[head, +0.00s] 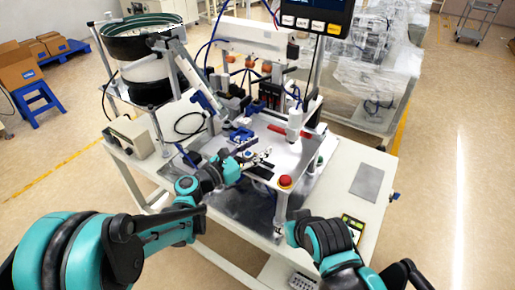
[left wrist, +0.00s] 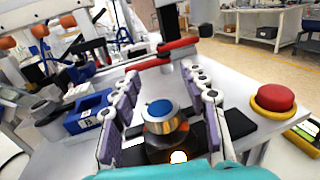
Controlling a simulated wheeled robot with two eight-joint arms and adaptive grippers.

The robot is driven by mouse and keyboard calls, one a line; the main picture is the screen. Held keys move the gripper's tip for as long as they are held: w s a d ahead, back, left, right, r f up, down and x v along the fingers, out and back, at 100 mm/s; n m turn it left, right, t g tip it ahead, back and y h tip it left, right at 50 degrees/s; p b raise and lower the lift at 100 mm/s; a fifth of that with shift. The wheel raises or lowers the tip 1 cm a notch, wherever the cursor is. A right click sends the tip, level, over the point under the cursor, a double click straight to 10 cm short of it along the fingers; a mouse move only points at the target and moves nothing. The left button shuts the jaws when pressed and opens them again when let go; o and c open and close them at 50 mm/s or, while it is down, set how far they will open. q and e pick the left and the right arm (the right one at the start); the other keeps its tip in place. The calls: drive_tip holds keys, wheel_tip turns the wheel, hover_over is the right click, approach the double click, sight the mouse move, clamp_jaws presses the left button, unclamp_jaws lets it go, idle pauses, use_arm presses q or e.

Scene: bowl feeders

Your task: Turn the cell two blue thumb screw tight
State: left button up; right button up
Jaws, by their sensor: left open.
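My left gripper (head: 256,158) is over the front part of the metal work plate (head: 305,150). In the left wrist view its fingers (left wrist: 163,115) are spread wide on either side of a round, silver-sided knob with a blue top, the blue thumb screw (left wrist: 160,108). Both fingers look apart from the screw. The screw's lower part is shiny and brownish, and its seat is partly hidden. In the head view the screw is too small to tell beside the gripper. My right arm comes in from the lower right; its gripper (head: 292,226) shows poorly, and its finger state cannot be made out.
A red push button (head: 285,181) stands right of the left gripper; it also shows in the left wrist view (left wrist: 273,97). A red lever clamp (left wrist: 163,55) lies beyond the screw. A blue labelled block (left wrist: 88,115) is left of the fingers. A bowl feeder (head: 143,40) stands at back left.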

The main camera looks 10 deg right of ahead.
use_arm(q)
clamp_jaws()
drive_tip(key=shift+m+g, duration=0.3)
drive_tip(key=shift+g, duration=0.1)
drive_tip(key=m+g+h, duration=0.1)
drive_tip(key=g, duration=0.1)
drive_tip(key=s+m+g+h, duration=0.1)
drive_tip(key=m+g, duration=0.1)
drive_tip(key=shift+d+g, duration=0.15)
drive_tip(key=shift+g, duration=0.25)
drive_tip(key=shift+s+m+g, duration=0.25)
drive_tip(key=shift+m+g, duration=0.4)
drive_tip(key=shift+g, duration=0.35)
drive_tip(key=shift+s+m+g, duration=0.2)
drive_tip(key=shift+m+g, duration=0.5)
drive_tip(key=shift+g, duration=0.3)
drive_tip(key=shift+s+m+g, duration=0.25)
drive_tip(key=shift+m+g, duration=0.4)
drive_tip(key=shift+g, duration=0.35)
drive_tip(key=shift+o, duration=0.7)
unclamp_jaws()
